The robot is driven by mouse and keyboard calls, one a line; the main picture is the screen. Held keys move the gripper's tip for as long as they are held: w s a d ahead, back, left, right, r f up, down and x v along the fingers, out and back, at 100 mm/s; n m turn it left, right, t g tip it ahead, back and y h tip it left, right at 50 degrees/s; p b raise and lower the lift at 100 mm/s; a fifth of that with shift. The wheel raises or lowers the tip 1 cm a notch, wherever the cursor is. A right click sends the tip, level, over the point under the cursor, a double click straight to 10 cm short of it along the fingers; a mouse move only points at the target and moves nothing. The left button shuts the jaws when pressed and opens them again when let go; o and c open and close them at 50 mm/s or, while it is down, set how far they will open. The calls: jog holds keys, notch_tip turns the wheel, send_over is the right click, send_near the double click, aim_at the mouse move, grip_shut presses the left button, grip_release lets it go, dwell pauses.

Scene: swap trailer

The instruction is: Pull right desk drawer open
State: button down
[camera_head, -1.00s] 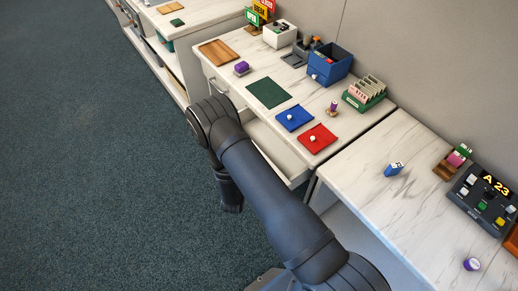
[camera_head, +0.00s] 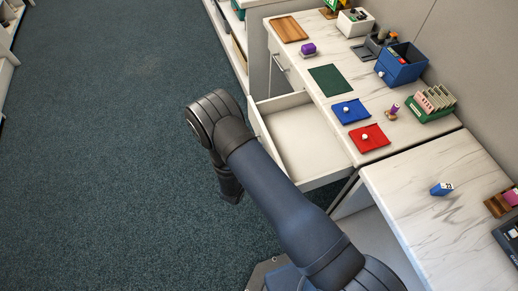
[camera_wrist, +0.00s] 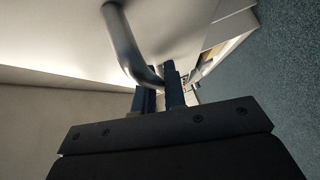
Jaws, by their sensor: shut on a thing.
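The right desk drawer (camera_head: 303,135) is white and stands pulled well out from the marble-topped desk (camera_head: 318,62). Its inside looks empty. In the wrist view, its curved metal handle (camera_wrist: 122,40) runs down between the fingers of my gripper (camera_wrist: 159,88), which is shut on it. In the head view, my dark arm crosses in front of the drawer's near corner and hides the handle and the fingertips.
On the desk top are a green mat (camera_head: 330,79), a blue tray (camera_head: 349,111), a red tray (camera_head: 367,138) and a blue box (camera_head: 402,66). A second desk (camera_head: 440,215) stands to the right. The carpeted floor (camera_head: 120,150) at left is clear.

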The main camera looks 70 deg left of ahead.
jog(key=c, duration=1.8)
grip_release()
jog(key=shift+o, duration=0.2)
jog(key=shift+d, duration=0.1)
jog(key=v, duration=1.7)
jog(key=shift+s, duration=0.15)
jog(key=x, duration=1.7)
jog(key=shift+w, duration=0.2)
jog(key=v, duration=1.6)
jog(key=shift+s, duration=0.3)
